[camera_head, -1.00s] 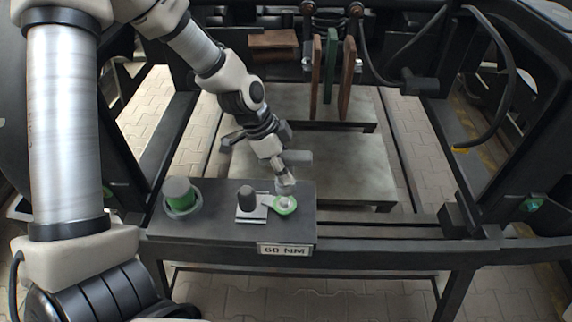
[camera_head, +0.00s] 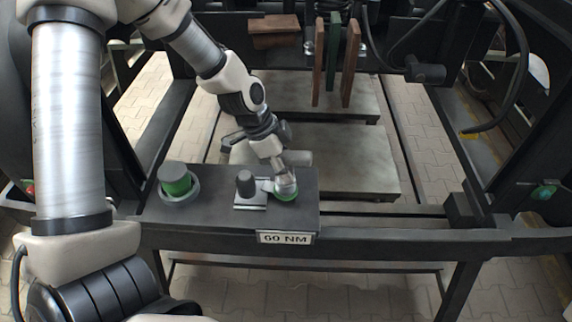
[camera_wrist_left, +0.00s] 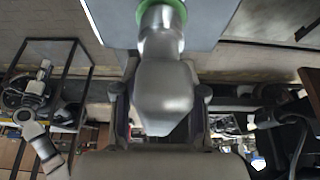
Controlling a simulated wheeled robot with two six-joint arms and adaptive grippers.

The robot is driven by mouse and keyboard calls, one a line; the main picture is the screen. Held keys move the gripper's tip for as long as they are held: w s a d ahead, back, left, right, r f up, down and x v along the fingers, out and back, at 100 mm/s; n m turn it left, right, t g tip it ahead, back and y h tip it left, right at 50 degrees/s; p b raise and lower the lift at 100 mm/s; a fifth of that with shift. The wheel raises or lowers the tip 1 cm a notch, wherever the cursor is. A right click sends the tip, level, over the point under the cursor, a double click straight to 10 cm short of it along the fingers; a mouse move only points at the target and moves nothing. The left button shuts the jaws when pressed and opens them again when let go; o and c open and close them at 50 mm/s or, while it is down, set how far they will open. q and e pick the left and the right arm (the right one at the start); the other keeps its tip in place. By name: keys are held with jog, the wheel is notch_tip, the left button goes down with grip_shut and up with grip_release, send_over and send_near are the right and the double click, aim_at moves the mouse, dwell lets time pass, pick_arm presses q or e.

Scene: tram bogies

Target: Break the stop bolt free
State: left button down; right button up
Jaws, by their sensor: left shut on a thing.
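My left gripper (camera_head: 275,158) points down over the right end of a dark block (camera_head: 225,222) marked 60 NM. It is shut on a grey metal tool (camera_wrist_left: 163,88), which fills the space between its fingers in the left wrist view. The tool's far end (camera_head: 284,184) is at a green-ringed round fitting (camera_head: 287,196) on the block and hides its middle. The green ring also shows at the tool's end in the left wrist view (camera_wrist_left: 182,42). I cannot make out the stop bolt itself under the tool. My right gripper is not in the head view.
A black knob on a pale plate (camera_head: 250,206) stands close left of the fitting. A green-sided cylinder in a grey ring (camera_head: 176,184) is farther left. Upright brown and green plates (camera_head: 335,62) stand behind. Grey slabs (camera_head: 335,165) lie beyond the block.

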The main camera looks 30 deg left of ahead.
pick_arm(q)
jog(key=shift+f, duration=0.4)
